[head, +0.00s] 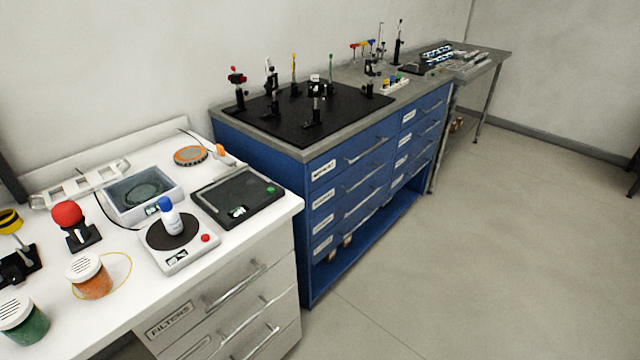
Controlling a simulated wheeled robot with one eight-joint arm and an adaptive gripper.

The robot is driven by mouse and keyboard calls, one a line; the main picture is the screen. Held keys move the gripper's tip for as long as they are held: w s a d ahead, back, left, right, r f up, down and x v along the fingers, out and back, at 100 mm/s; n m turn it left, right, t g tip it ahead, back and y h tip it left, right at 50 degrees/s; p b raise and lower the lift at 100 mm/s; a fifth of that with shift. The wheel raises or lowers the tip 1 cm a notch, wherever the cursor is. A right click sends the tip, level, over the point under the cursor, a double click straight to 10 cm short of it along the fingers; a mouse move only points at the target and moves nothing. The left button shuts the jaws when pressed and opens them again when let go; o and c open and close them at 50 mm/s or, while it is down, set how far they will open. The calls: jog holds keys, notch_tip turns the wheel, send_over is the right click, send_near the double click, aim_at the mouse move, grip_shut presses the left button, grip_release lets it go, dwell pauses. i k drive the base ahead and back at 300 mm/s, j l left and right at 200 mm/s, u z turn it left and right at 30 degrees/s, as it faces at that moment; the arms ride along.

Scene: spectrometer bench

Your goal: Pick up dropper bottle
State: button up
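In the head view, a white dropper bottle (172,219) with a blue cap stands, slightly tilted in the picture, on the round black plate of a small white device (180,258) with a red button. The device sits near the front edge of the white bench (120,318). The bottle's body is in full view and nothing touches it from the sides. My gripper is not in view.
A black panel with a green button (238,192) lies right of the bottle; a grey tray (142,193) is behind. Orange (92,284) and green (24,328) lidded jars and a red-knobbed stand (72,219) are left. A blue drawer cabinet (345,185) stands beyond; floor (470,240) is clear.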

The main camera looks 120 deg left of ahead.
aim_at(171, 220)
jog(key=u, duration=4.8)
